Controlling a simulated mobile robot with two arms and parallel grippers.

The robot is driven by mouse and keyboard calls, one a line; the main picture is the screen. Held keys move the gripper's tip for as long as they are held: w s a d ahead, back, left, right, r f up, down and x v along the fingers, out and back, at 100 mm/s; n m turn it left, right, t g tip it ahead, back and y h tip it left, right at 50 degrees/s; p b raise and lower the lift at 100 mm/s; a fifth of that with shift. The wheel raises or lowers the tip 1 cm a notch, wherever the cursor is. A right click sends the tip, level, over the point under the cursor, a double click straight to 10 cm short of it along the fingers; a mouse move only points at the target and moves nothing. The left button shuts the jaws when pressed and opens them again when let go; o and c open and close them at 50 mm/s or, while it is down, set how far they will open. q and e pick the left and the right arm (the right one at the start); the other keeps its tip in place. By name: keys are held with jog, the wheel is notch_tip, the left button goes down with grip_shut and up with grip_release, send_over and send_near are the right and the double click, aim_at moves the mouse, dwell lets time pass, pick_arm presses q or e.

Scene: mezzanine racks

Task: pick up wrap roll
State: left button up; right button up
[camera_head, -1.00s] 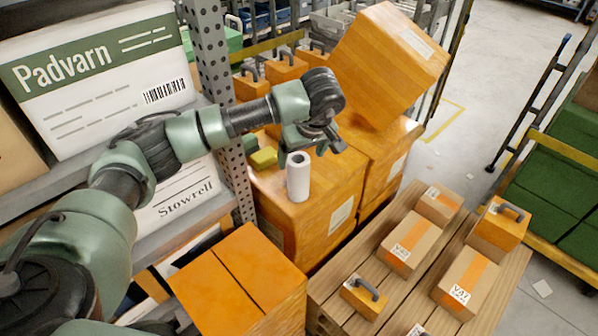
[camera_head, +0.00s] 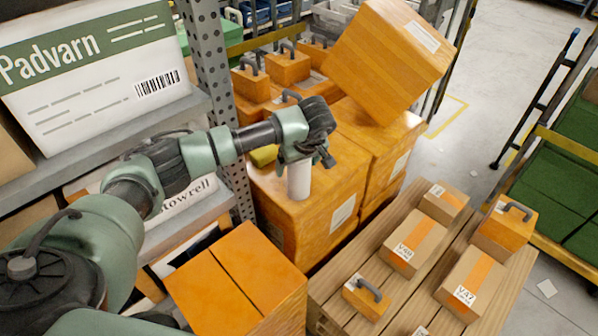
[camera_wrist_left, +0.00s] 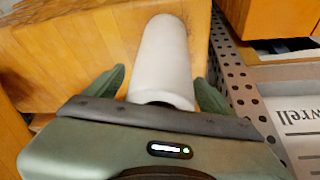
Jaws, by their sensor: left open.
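The white wrap roll (camera_head: 299,181) stands upright on top of an orange box (camera_head: 282,209) in the head view. My left gripper (camera_head: 300,160) is above it and hides its top end. In the left wrist view the wrap roll (camera_wrist_left: 163,60) lies between the two green fingers of my left gripper (camera_wrist_left: 160,90), with a gap at each side. The left gripper is open around the upper part of the roll. My right gripper does not show.
A metal rack post (camera_head: 215,90) and shelves with a Padvarn box (camera_head: 90,75) stand at the left. A tilted orange box (camera_head: 390,55) rests behind the roll. A small yellow item (camera_head: 264,155) sits just left of the roll. A wooden pallet (camera_head: 345,285) with several cartons is at front right.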

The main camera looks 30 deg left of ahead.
pick_arm(q)
jog(key=shift+f, duration=0.2)
jog(key=shift+r, duration=0.1)
grip_shut()
jog(key=shift+r, duration=0.1)
notch_tip(320, 180, up, 20)
jog(key=b, duration=0.3)
jog(key=shift+b, duration=0.3)
jog(key=c, duration=1)
grip_release()
jog(key=shift+c, duration=0.2)
jog(key=c, duration=0.4)
